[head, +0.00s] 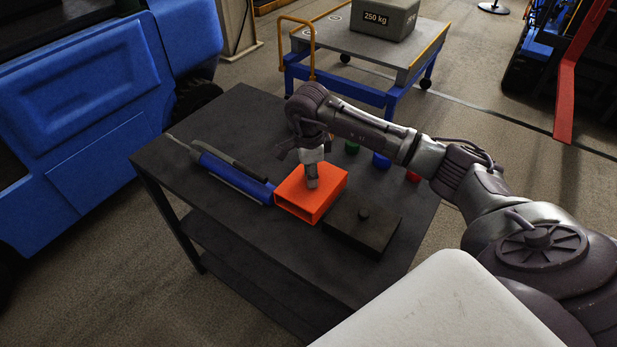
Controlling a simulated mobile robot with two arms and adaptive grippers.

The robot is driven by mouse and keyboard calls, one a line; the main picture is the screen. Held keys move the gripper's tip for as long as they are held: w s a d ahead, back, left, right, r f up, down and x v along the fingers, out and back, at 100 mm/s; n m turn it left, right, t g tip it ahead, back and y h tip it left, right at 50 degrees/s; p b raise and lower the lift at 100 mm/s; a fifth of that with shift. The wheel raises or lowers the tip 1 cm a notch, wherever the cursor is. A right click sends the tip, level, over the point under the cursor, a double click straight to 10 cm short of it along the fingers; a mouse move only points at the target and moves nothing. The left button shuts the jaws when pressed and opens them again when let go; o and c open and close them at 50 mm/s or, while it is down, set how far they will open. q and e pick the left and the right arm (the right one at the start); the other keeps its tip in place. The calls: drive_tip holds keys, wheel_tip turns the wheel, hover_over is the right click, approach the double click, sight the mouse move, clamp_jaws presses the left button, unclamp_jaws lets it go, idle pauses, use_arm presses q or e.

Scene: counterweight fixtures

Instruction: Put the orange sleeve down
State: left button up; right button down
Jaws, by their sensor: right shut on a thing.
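The orange sleeve (326,188) is a box-like, open-ended tube at the middle of the dark table (240,125). My right gripper (311,182) reaches down onto it from above and is shut on its upper wall. I cannot tell whether the sleeve's underside touches the table or sits slightly above it. My left gripper is not in view.
A blue tool (232,176) lies left of the sleeve, close to it. A dark block with a knob (362,217) sits to its right. Small green (352,147), blue (381,159) and red (412,176) pieces stand behind. A cart (360,48) carries a 250 kg weight (385,17).

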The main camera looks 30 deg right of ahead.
drive_tip(key=shift+w+d+f+p, duration=0.1)
drive_tip(key=shift+w+f+p, duration=0.05)
drive_tip(key=shift+f, duration=0.4)
drive_tip(key=shift+w+d+f+p, duration=0.1)
drive_tip(key=shift+f+p, duration=0.05)
drive_tip(key=shift+f, duration=0.35)
wheel_tip(320, 180, down, 2)
drive_tip(key=shift+f, duration=0.1)
drive_tip(key=c, duration=1.3)
unclamp_jaws()
drive_tip(key=o, duration=0.3)
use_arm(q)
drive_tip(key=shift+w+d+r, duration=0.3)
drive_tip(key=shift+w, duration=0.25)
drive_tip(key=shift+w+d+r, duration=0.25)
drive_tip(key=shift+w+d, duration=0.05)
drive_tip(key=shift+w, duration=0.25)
use_arm(e)
drive_tip(key=shift+o, duration=0.4)
